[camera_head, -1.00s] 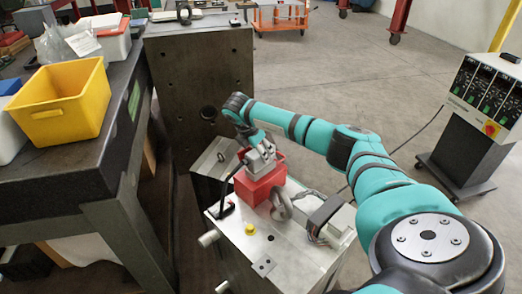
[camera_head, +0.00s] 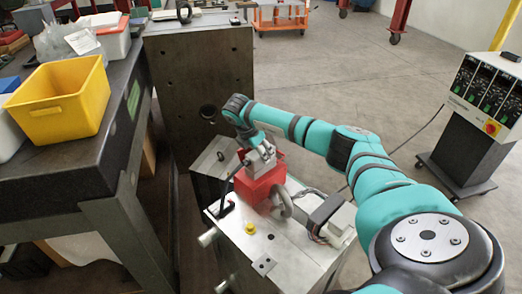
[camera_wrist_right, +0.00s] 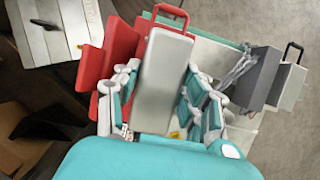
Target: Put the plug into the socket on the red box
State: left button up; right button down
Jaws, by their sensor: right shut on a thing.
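The red box (camera_head: 262,186) sits on top of the metal mould base. It also shows in the wrist view (camera_wrist_right: 121,42), on both sides of the plug. My right gripper (camera_head: 258,158) is directly above the box. In the wrist view its teal and grey fingers (camera_wrist_right: 160,100) are shut on the grey, block-shaped plug (camera_wrist_right: 164,78), one on each side. The plug is over the red box, but its lower end and the socket opening are hidden, so I cannot tell how far it is in. My left gripper is not in view.
The mould base's light top (camera_head: 285,258) carries a yellow knob (camera_head: 250,229), a metal ring (camera_head: 281,203) and a dark connector (camera_head: 323,211). A taller dark block (camera_head: 195,80) stands behind. A workbench with a yellow bin (camera_head: 62,98) is at the left.

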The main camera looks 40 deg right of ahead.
jog(key=c, duration=0.6)
grip_release()
jog(key=shift+c, duration=0.2)
jog(key=shift+r, duration=0.1)
jog(key=v, duration=1.2)
jog(key=shift+s, duration=0.15)
